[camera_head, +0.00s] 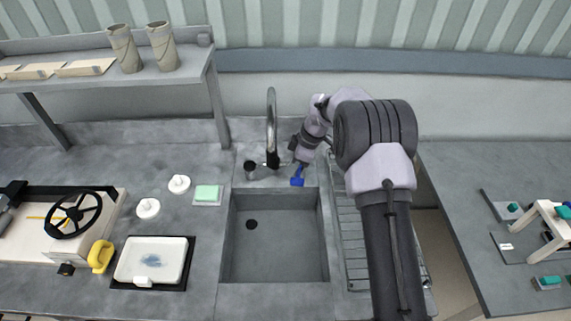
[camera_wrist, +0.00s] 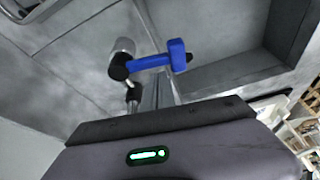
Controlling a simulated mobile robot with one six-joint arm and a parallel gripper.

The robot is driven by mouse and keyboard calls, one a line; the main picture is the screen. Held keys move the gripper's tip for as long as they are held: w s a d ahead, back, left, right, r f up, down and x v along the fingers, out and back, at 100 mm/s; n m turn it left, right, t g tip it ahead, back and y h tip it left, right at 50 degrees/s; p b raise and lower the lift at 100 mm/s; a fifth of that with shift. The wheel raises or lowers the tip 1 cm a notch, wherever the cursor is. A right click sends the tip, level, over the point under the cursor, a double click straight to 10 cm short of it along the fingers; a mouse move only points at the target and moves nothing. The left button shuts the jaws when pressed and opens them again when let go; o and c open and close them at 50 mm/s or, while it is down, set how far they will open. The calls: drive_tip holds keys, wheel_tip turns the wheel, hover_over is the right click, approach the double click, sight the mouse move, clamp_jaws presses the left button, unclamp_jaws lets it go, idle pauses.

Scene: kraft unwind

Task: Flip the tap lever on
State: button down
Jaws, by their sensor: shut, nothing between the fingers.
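The steel gooseneck tap (camera_head: 271,115) stands behind the sink (camera_head: 275,250). A blue lever (camera_head: 297,182) lies to the right of the tap's base, at the sink's back edge, with its end towards the basin. In the wrist view the blue lever (camera_wrist: 150,63) runs sideways from a black hub (camera_wrist: 118,67) under a steel cylinder, ending in a blue crosspiece. My gripper (camera_head: 301,163) is shut and empty, right above and behind the lever. Its narrow fingers (camera_wrist: 163,92) end close to the lever; I cannot tell whether they touch it.
A dark cup (camera_head: 250,168) stands left of the tap. A green sponge (camera_head: 207,193) and white round pieces lie left of the sink. A ribbed drainer (camera_head: 356,250) is on the right, partly behind my arm. A shelf (camera_head: 150,82) overhangs the left counter.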

drive_tip(key=shift+d, duration=0.3)
drive_tip(key=shift+s, duration=0.1)
